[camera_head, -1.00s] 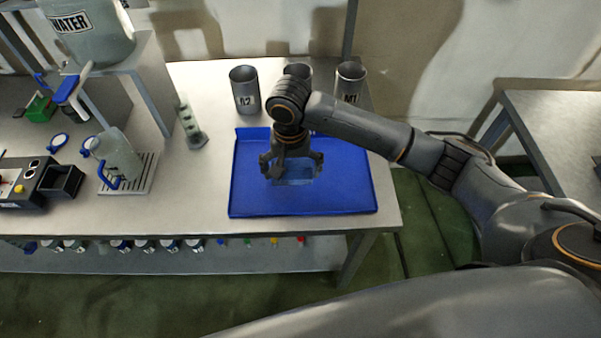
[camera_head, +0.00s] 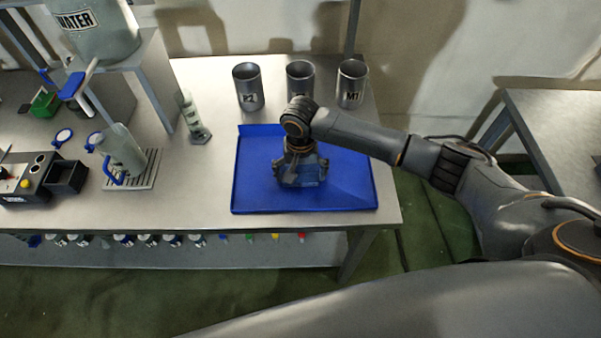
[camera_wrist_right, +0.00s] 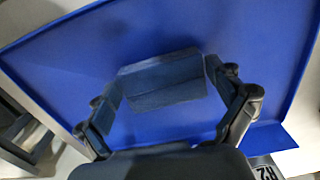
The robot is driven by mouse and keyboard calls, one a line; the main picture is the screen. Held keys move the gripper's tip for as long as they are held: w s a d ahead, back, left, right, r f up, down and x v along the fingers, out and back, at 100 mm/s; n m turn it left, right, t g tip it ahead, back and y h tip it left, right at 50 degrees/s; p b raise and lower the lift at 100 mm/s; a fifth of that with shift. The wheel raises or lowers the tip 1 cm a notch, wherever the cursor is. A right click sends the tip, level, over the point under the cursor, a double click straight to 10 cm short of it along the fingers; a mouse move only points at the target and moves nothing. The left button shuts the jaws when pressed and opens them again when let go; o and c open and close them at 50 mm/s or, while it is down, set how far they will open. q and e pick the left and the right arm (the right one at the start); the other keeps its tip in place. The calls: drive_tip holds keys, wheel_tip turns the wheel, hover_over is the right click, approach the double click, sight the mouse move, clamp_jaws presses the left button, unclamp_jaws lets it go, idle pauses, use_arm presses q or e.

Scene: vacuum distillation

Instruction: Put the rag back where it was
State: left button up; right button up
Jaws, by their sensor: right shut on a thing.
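The rag (camera_head: 312,173) is a small folded blue-grey cloth, low over or on the blue tray (camera_head: 345,195). In the right wrist view the rag (camera_wrist_right: 165,82) shows a crease across it and spans between the two fingertips. My right gripper (camera_head: 299,181) points down over the middle of the tray and is shut on the rag, with one finger at each side of it. I cannot tell whether the rag touches the tray floor. My left gripper is not in view.
Metal cups (camera_head: 248,88) stand behind the tray, one marked M1 (camera_head: 351,85). Bare steel table (camera_head: 195,185) lies left of the tray. Several bottles hang below the table edge.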

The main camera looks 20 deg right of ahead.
sight(301, 177)
drive_tip(key=o, duration=0.8)
drive_tip(key=shift+c, duration=0.2)
wheel_tip(301, 177, up, 12)
drive_tip(key=b, duration=0.1)
drive_tip(key=shift+r+b, duration=0.15)
drive_tip(key=shift+b, duration=0.15)
